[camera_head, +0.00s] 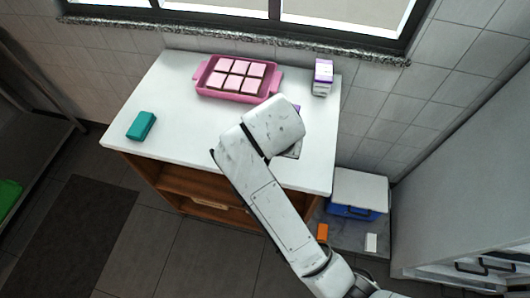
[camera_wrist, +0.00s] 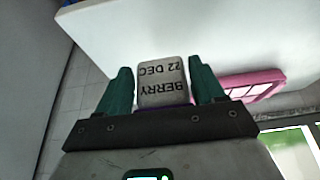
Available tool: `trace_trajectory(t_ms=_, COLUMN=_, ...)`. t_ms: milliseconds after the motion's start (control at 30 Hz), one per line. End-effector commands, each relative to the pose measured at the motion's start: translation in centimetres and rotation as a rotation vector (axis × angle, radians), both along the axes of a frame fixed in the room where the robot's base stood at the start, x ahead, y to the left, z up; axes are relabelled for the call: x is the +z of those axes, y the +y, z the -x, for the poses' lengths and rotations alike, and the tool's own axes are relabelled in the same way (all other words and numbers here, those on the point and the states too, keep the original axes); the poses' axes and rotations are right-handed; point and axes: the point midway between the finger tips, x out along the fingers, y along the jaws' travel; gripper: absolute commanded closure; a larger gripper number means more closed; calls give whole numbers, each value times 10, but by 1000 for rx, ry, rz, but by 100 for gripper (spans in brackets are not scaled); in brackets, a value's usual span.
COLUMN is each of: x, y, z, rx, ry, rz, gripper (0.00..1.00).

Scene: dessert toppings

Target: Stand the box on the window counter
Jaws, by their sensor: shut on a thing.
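A box (camera_wrist: 163,84) with a grey face reading "BERRY 22 DEC" sits between the two teal fingers of my gripper (camera_wrist: 160,72) in the wrist view. The gripper is shut on it, and the lettering appears upside down. In the head view my arm hides the gripper and most of the held box; a purple patch (camera_head: 297,108) shows beside the wrist. The white counter (camera_head: 185,85) stands under the window, and my wrist is over its right half. I cannot tell whether the box touches the counter.
A pink tray (camera_head: 274,92) with several pink squares stands at the counter's back. A white and purple carton (camera_head: 322,77) is at the back right, a teal block (camera_head: 141,125) at the left. The counter's front middle is clear. A white-lidded blue cooler (camera_head: 358,195) stands lower right.

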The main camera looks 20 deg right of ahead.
Motion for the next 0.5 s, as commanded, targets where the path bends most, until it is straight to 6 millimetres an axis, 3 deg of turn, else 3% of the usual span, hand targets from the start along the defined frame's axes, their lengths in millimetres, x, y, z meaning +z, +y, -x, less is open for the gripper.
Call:
trace_trajectory(t_ms=200, x=-35, y=9, z=-27, rx=1, ry=3, rz=1, gripper=74)
trace_trajectory(t_ms=500, x=-57, y=14, z=-44, rx=1, ry=2, rz=0, gripper=74)
